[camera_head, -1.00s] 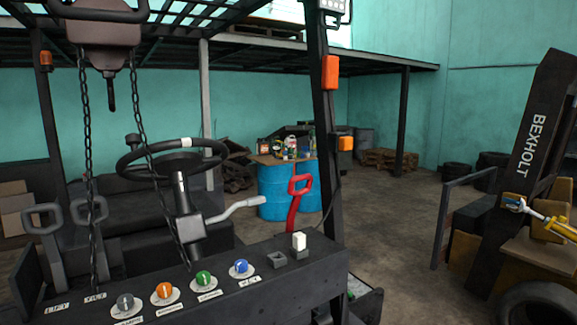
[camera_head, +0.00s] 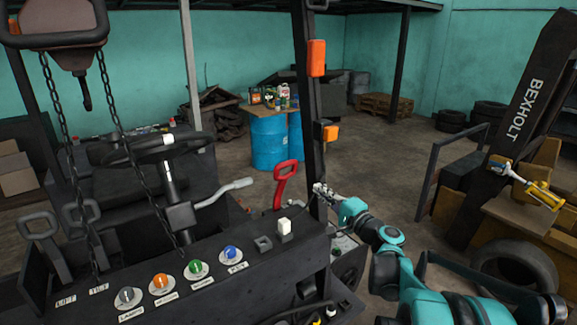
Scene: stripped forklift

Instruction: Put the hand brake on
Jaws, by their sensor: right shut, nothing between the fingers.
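The hand brake appears to be the red lever with a loop handle (camera_head: 287,172). It stands up, leaning slightly right, behind the black control panel (camera_head: 200,290); its lower end is hidden by the panel. My right gripper (camera_head: 318,188) is shut and empty. In the picture it is just right of the red lever, a little below its loop, in front of the dark cab post, with a gap between them. My teal right arm comes in from the lower right. My left gripper is not in view.
The dark cab post (camera_head: 308,120) with orange lamps stands close to my right gripper. Left are the steering wheel (camera_head: 155,148), a grey crank lever (camera_head: 225,192) and hanging chains. Coloured knobs and a white switch (camera_head: 285,228) sit on the panel. Blue drums (camera_head: 268,143) stand behind.

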